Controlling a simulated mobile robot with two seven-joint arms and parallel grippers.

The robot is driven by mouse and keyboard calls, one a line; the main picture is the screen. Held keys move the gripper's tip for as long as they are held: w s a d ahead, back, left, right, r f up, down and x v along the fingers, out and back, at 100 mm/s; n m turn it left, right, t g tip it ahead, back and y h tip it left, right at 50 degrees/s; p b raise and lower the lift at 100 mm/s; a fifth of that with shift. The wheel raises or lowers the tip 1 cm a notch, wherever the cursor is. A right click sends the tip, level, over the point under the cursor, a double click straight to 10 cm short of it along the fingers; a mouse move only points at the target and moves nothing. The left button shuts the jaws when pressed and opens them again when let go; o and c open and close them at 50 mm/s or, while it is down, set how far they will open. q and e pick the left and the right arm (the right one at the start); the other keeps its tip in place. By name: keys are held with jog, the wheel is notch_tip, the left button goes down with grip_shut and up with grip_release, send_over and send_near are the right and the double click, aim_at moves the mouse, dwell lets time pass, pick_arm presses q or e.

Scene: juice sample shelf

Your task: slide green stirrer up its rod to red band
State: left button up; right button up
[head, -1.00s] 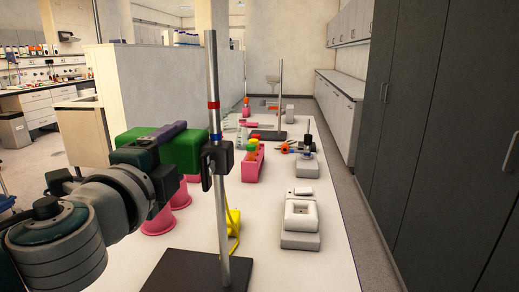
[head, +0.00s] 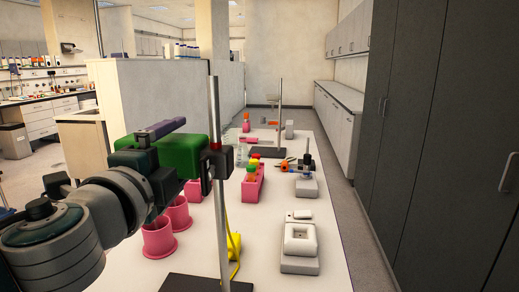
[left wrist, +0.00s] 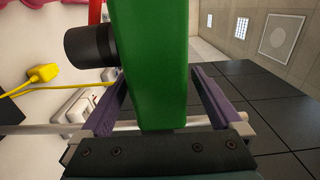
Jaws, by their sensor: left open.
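The green stirrer (head: 190,152) is in the head view, its black clamp (head: 217,166) around the upright metal rod (head: 222,225). The red band (head: 215,146) shows on the rod at the clamp's top edge; I cannot tell whether they touch. My left gripper (head: 172,140) is at the stirrer from the left. In the left wrist view its purple fingers (left wrist: 161,112) stand apart on both sides of the green stirrer body (left wrist: 150,60), with gaps visible. A black round part (left wrist: 90,46) sticks out from the stirrer. My right gripper is not in view.
Pink cups (head: 158,237) stand left of the rod. A yellow item (head: 234,243) with a cord lies behind it. A white device (head: 300,245), a pink rack (head: 252,184) and a second rod stand (head: 280,115) stand further along the table. The table's right front is clear.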

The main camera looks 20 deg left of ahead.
pick_arm(q)
jog(key=shift+s+f, duration=0.1)
jog(key=b+v, duration=0.2)
jog(key=v, duration=0.7)
jog(key=shift+s+d, duration=0.15)
jog(key=shift+s, duration=0.2)
